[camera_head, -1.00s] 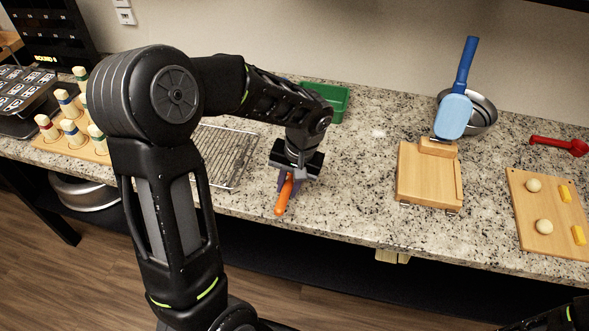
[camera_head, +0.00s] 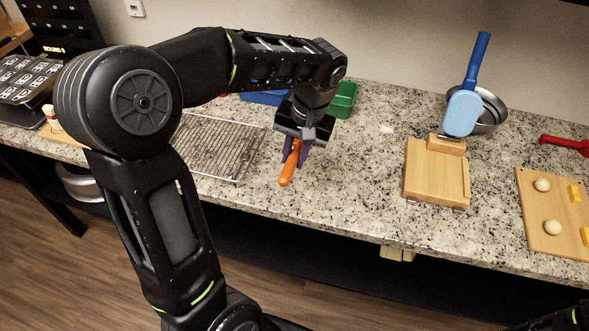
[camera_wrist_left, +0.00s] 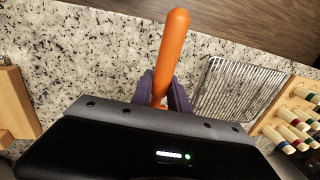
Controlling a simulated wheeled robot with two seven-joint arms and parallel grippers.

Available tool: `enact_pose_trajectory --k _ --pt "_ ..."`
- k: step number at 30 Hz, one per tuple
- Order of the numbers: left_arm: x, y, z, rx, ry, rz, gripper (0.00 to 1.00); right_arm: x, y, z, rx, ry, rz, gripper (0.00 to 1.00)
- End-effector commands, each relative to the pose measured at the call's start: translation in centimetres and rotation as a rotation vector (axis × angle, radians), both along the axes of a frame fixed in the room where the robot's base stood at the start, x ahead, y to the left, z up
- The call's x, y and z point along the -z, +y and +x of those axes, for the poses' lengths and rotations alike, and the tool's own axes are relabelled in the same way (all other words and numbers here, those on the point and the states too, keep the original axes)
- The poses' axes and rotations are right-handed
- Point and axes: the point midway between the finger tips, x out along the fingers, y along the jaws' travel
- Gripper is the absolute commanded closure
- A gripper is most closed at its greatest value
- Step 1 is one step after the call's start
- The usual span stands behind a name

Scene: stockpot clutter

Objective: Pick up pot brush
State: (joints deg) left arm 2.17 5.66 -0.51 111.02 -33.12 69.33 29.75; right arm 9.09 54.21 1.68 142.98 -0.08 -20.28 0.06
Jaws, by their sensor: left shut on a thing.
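The pot brush, seen as an orange handle (camera_head: 289,166), is held in my left gripper (camera_head: 298,152), with the handle pointing toward the counter's front edge. The left wrist view shows the same orange handle (camera_wrist_left: 172,50) between the two purple fingers of the left gripper (camera_wrist_left: 163,92), which are shut on it. The brush's head is hidden behind the gripper. The brush appears to be above the granite counter, but its height is hard to tell. My right gripper is not in view.
A wire rack (camera_head: 218,146) lies left of the gripper. A green bin (camera_head: 343,98) and a blue bin (camera_head: 264,97) stand behind it. A wooden block (camera_head: 436,172), a metal bowl (camera_head: 491,108) and a cutting board (camera_head: 546,215) are to the right. Granite between gripper and block is clear.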

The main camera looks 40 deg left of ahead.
Motion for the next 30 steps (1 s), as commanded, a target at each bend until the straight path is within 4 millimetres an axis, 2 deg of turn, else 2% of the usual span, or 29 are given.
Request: enact_pose_trajectory --k 3,6,21,22,30 --pt "-1.20 -0.03 0.03 0.000 -0.002 0.001 1.00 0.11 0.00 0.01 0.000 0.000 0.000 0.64" --pt "-1.51 -0.04 0.00 0.001 -0.001 0.000 1.00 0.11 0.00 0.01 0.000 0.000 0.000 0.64" --pt "-1.47 -0.01 -0.01 0.001 0.000 0.000 1.00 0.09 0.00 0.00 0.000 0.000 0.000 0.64" --pt "-1.47 -0.01 -0.01 0.001 0.000 0.000 0.80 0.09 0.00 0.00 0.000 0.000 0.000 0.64" --pt "-1.46 -0.01 -0.01 0.001 0.000 0.000 1.00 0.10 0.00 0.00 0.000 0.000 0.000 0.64"
